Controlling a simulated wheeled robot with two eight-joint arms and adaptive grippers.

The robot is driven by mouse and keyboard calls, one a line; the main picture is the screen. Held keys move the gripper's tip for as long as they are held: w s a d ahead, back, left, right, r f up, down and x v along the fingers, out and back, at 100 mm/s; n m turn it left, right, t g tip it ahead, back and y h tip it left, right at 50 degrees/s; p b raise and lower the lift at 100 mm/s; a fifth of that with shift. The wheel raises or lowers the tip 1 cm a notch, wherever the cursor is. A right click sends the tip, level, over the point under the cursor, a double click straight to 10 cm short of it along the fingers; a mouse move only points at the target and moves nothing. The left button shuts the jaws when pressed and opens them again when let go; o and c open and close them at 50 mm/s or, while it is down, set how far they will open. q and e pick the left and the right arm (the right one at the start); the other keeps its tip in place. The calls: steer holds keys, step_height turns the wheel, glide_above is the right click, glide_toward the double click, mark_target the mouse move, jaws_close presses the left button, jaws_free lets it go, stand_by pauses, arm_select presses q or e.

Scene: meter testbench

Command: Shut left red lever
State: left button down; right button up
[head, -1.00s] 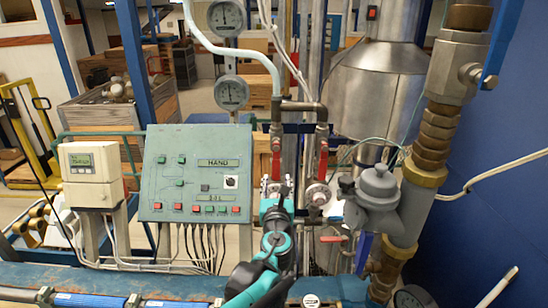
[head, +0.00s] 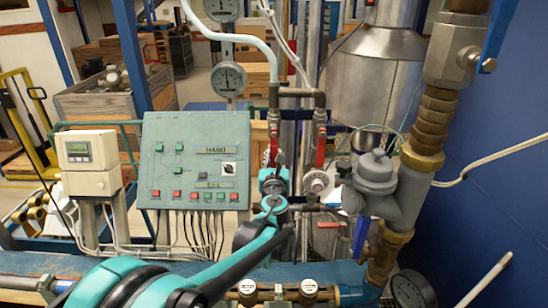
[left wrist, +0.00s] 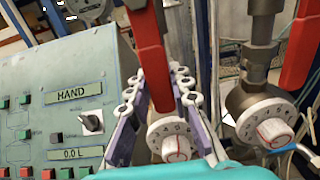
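The left red lever (head: 273,151) hangs down from its pipe, to the right of the green control panel. The right red lever (head: 321,150) hangs beside it. My left gripper (head: 274,168) is raised in front of the left lever. In the left wrist view, the fingers of my left gripper (left wrist: 160,85) stand open on both sides of the left red lever (left wrist: 150,50), close to it; contact cannot be told. The right red lever (left wrist: 301,45) is clear of the fingers. My right gripper is not in view.
The control panel (head: 195,150) stands left of the levers. Round dials sit below the levers, one on the left (left wrist: 172,140) and one on the right (left wrist: 270,128). A grey valve body (head: 372,187) and thick pipework stand close on the right.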

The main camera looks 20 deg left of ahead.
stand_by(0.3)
arm_select(q)
steer(key=w+d+r+n+p, duration=0.1)
steer(key=d+r+n, duration=0.4)
steer(key=n, duration=0.9)
steer(key=shift+w+d+r+p, duration=0.2)
steer(key=shift+w+d+p, duration=0.3)
steer(key=shift+d, duration=0.65)
steer(key=shift+w, duration=0.1)
steer(key=c, duration=1.3)
jaws_free()
steer(key=shift+r, duration=0.1)
steer(key=shift+c, duration=0.2)
